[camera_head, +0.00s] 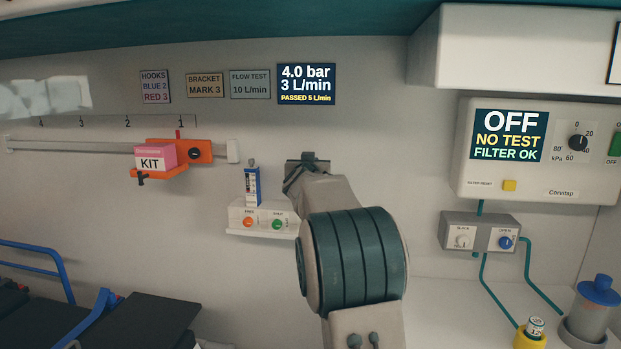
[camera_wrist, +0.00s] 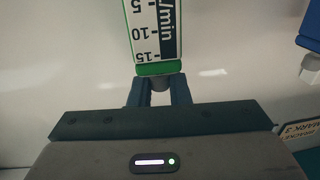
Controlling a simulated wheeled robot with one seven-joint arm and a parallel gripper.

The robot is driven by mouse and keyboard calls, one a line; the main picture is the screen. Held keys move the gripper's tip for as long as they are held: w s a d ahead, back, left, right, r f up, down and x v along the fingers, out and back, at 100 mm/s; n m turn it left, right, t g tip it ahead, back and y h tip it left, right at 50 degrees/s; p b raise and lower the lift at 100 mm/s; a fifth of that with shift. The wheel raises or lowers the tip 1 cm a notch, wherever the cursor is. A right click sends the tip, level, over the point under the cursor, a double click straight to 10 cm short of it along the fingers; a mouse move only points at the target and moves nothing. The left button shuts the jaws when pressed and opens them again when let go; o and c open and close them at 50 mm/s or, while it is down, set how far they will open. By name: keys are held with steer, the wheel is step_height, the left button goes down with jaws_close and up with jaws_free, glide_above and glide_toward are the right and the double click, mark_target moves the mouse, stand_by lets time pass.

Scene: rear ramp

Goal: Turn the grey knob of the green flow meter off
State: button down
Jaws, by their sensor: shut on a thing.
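The green flow meter (camera_wrist: 155,30) shows upside down in the wrist view, with a white scale marked 5, 10 and 15 and a green frame. Its grey knob (camera_wrist: 160,84) is between the fingers of my gripper (camera_wrist: 159,92), which is shut on it. The fingers hide much of the knob, so its turn position cannot be read. In the head view my gripper (camera_head: 307,163) is at the wall and my arm hides the green flow meter.
A wall display (camera_head: 306,84) reads 4.0 bar, 3 L/min, PASSED 5 L/min. A blue flow meter (camera_head: 252,187) stands left of my gripper, above a panel (camera_head: 243,225) with orange and green knobs. An orange bracket (camera_head: 199,150) is on the rail. A pump unit (camera_head: 467,150) is at right.

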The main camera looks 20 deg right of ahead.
steer(key=shift+s+d+f+n+t+y+b, duration=0.2)
steer(key=shift+n+y+b, duration=0.3)
steer(key=shift+b, duration=1.1)
steer(key=shift+w+a+f+n+t+y+b, duration=0.15)
steer(key=shift+n+t+y+b, duration=0.35)
steer(key=shift+b, duration=1.1)
steer(key=shift+s+d+f+n+t+y+b, duration=0.15)
steer(key=shift+y+b, duration=0.55)
steer(key=shift+b, duration=0.9)
steer(key=y+b, duration=0.1)
steer(key=n+y+b, duration=0.1)
steer(key=b, duration=0.1)
steer(key=n+y+b, duration=0.1)
steer(key=b, duration=0.1)
steer(key=shift+w+r+t, duration=0.15)
steer(key=shift+r+t, duration=0.1)
steer(key=shift+r+n+y+b, duration=0.2)
steer(key=shift+n+y+b, duration=0.7)
steer(key=shift+y, duration=0.4)
steer(key=shift+a+n+y, duration=0.1)
steer(key=shift+n+y, duration=0.15)
steer(key=shift+y, duration=0.35)
steer(key=shift+a+r+n+y, duration=0.1)
steer(key=shift+n+y, duration=0.3)
steer(key=shift+y, duration=0.1)
steer(key=c, duration=1.4)
jaws_free()
